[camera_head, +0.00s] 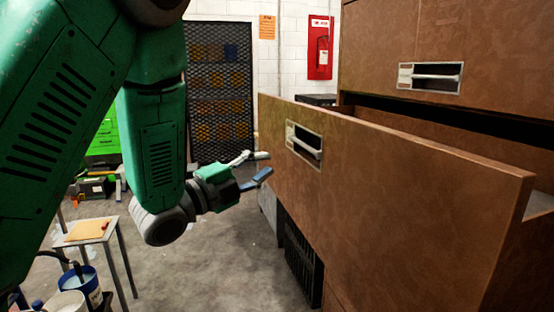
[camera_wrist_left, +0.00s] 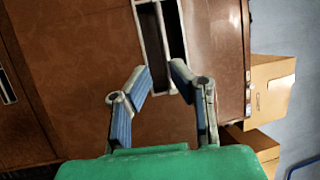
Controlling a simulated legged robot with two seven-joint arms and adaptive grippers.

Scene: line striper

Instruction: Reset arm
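My left gripper (camera_head: 262,167) is at the end of the green arm, in front of the face of a pulled-out brown drawer (camera_head: 400,190). Its fingers are spread apart with nothing between them. In the left wrist view the open left gripper (camera_wrist_left: 160,77) points at the drawer front, with the drawer's metal handle (camera_wrist_left: 160,40) just beyond the fingertips. The handle also shows in the head view (camera_head: 304,144), up and right of the gripper and apart from it. My right gripper is not in view.
A closed upper drawer with a handle (camera_head: 430,77) is above the open one. A small table (camera_head: 92,232) and buckets (camera_head: 85,285) stand at lower left. A red extinguisher cabinet (camera_head: 320,47) hangs on the back wall. Cardboard boxes (camera_wrist_left: 270,85) show in the wrist view. Floor below the gripper is clear.

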